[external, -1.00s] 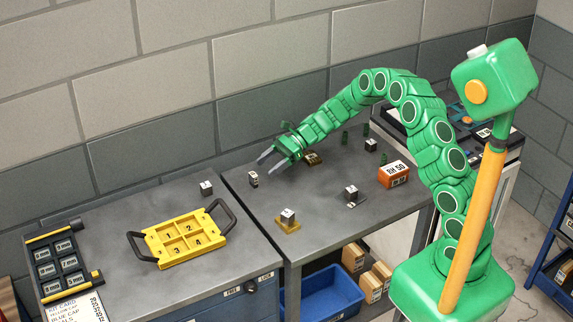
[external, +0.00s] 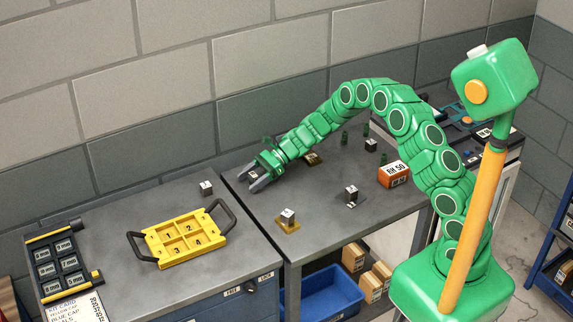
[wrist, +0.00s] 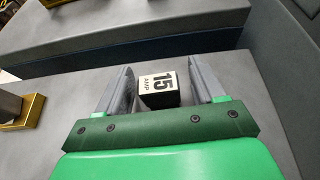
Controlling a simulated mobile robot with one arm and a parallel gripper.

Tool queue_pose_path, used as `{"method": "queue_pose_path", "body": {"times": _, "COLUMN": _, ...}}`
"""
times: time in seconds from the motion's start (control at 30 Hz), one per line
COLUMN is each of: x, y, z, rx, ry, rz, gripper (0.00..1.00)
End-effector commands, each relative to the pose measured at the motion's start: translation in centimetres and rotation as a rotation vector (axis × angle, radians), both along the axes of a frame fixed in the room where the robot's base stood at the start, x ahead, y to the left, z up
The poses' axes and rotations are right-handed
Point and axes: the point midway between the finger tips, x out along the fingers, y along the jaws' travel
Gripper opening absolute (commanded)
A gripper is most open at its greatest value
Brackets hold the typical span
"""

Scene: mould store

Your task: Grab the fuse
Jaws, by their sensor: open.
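The fuse is a small block with a white face marked "15 AMP" and dark sides. In the wrist view the fuse (wrist: 158,88) stands on the grey table between the two fingers of my gripper (wrist: 160,88). The fingers are open, with a gap on each side of the block, wider on the right. In the external view my gripper (external: 257,179) is low over the table's left end, and the fuse (external: 253,174) is mostly hidden by the fingers.
Similar small blocks stand on the table (external: 320,222): one on a brass base (external: 288,217), one on a dark base (external: 351,195). An orange box (external: 394,175) is at right. A yellow numbered tray (external: 184,238) lies on the left cabinet.

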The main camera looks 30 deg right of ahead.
Motion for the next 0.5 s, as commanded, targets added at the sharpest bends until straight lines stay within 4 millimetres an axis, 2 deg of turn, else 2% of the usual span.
{"method": "queue_pose_path", "body": {"times": 0.1, "x": 0.02, "y": -0.05, "z": 0.02, "rx": 0.000, "ry": 0.000, "rz": 0.000, "gripper": 0.68}}
{"method": "queue_pose_path", "body": {"times": 0.4, "x": 0.01, "y": -0.07, "z": 0.02, "rx": 0.001, "ry": 0.001, "rz": 0.000, "gripper": 0.22}}
{"method": "queue_pose_path", "body": {"times": 0.47, "x": 0.01, "y": -0.07, "z": 0.02, "rx": 0.001, "ry": 0.001, "rz": 0.000, "gripper": 0.13}}
{"method": "queue_pose_path", "body": {"times": 0.5, "x": 0.01, "y": -0.06, "z": 0.01, "rx": 0.001, "ry": 0.001, "rz": 0.000, "gripper": 0.13}}
